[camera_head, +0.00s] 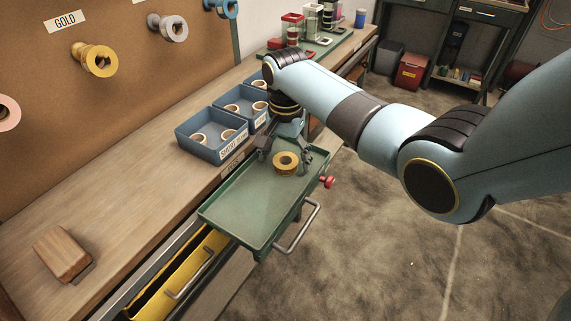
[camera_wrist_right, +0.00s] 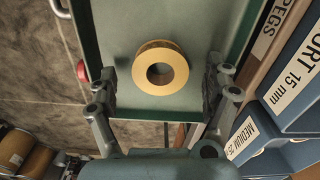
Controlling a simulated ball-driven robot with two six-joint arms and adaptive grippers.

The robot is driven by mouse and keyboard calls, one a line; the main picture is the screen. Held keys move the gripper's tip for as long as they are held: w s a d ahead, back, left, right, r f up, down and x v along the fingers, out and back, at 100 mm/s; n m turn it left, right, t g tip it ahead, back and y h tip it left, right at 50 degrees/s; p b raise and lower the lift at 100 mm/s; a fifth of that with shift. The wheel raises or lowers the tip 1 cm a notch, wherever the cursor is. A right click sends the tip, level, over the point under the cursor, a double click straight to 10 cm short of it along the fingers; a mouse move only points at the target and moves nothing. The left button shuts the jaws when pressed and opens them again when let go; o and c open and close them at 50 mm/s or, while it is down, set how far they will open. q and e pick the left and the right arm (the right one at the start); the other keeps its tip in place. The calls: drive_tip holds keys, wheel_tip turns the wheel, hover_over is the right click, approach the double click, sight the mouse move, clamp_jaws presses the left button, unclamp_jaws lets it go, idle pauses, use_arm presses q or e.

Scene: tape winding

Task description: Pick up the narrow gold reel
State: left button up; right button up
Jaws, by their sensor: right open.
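The gold reel (camera_head: 286,171) is a small ring with an open hole. It lies flat on the green tray (camera_head: 243,207) near the tray's far end. It also shows in the right wrist view (camera_wrist_right: 138,74), with green tray floor around it. My right gripper (camera_head: 284,157) is open above the reel and points down. In the right wrist view its two fingers (camera_wrist_right: 161,70) are on either side of the reel, with a visible gap on each side. My left gripper is in neither view.
Blue bins (camera_head: 201,149) with pale reels stand on the bench beside the tray. The tray has a raised rim, a red knob (camera_head: 327,182) and a grey handle (camera_head: 299,230). A yellow drawer (camera_head: 172,281) is open below. A wooden block (camera_head: 63,253) lies at the left.

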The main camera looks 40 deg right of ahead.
drive_tip(key=shift+f, duration=0.3)
drive_tip(key=c, duration=1.1)
drive_tip(key=shift+r, duration=0.5)
drive_tip(key=r, duration=0.2)
drive_tip(key=s+r+p, duration=0.1)
drive_tip(key=r, duration=0.1)
drive_tip(key=shift+d, duration=0.1)
drive_tip(key=s+r, duration=0.2)
drive_tip(key=s, duration=0.1)
drive_tip(key=s+d+r+p, duration=0.1)
drive_tip(key=s+r, duration=0.1)
drive_tip(key=s, duration=0.2)
drive_tip(key=s+r, duration=0.2)
drive_tip(key=s, duration=0.1)
drive_tip(key=shift+s+d+p, duration=0.25)
drive_tip(key=shift+d+p, duration=0.05)
drive_tip(key=shift+p, duration=0.05)
